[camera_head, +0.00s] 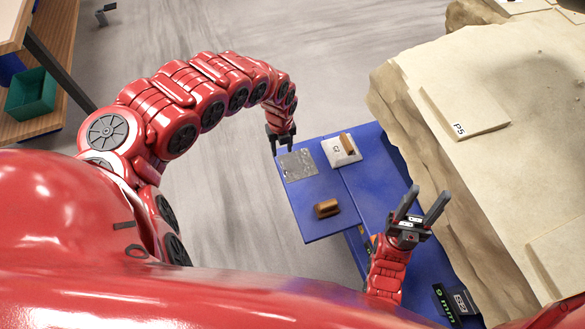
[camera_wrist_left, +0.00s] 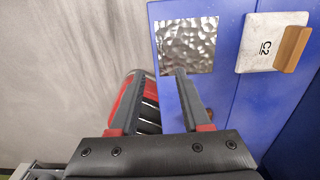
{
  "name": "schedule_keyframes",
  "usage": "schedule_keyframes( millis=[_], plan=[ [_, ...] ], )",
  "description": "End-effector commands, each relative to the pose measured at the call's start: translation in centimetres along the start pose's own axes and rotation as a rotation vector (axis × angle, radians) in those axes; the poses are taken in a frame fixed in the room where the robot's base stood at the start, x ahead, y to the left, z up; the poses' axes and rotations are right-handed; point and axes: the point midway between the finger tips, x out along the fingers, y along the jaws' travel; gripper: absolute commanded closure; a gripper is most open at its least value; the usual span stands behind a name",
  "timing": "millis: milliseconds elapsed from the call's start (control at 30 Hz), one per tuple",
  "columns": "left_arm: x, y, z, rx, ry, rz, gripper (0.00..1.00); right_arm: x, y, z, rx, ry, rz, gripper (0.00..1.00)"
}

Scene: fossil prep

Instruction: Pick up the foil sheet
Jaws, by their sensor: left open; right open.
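The foil sheet (camera_head: 298,165) is a grey, crinkled square lying flat at the far left corner of the blue table (camera_head: 305,218). It also shows in the left wrist view (camera_wrist_left: 188,46), shiny and dimpled, ahead of the fingers. My left gripper (camera_head: 282,146) is open at the sheet's far edge in the head view. In the left wrist view its fingers (camera_wrist_left: 155,85) are apart with nothing between them, and the right fingertip overlaps the sheet's lower edge. I cannot tell whether it touches.
A white block marked C2 (camera_head: 336,155) with a brown handle (camera_head: 347,144) lies right of the sheet. A brown block (camera_head: 327,208) lies nearer on the table. A large tan rock slab marked P5 (camera_head: 485,100) stands at right. A green bin (camera_head: 32,95) sits on a shelf at left.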

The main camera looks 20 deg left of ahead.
Motion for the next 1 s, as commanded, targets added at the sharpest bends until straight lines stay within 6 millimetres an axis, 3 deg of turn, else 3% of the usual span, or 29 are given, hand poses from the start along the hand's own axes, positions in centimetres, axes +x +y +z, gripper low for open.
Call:
schedule_keyframes(
  millis=[33, 200, 467, 800, 1000],
  plan=[
    [1.3, -0.1, -0.3, 0.002, 0.006, 0.002, 0.53, -0.4, 0.0, 0.1, 0.0, 0.001, 0.0, 0.5],
    [4.2, -0.2, -0.1, 0.0, 0.002, -0.004, 0.53, -1.1, -0.1, 0.2, 0.0, 0.001, 0.0, 0.5],
    [5.9, -0.1, -0.1, 0.0, 0.001, -0.002, 0.53, -1.3, -0.1, 0.2, 0.0, 0.001, 0.0, 0.5],
    [10.1, -0.3, -0.3, 0.0, 0.0, -0.006, 0.53, -1.4, -0.1, 0.2, 0.0, 0.001, 0.0, 0.5],
    [10.8, 0.0, -0.2, -0.002, 0.0, -0.001, 0.53, -1.4, -0.1, 0.2, 0.0, 0.001, 0.0, 0.5]
  ],
)
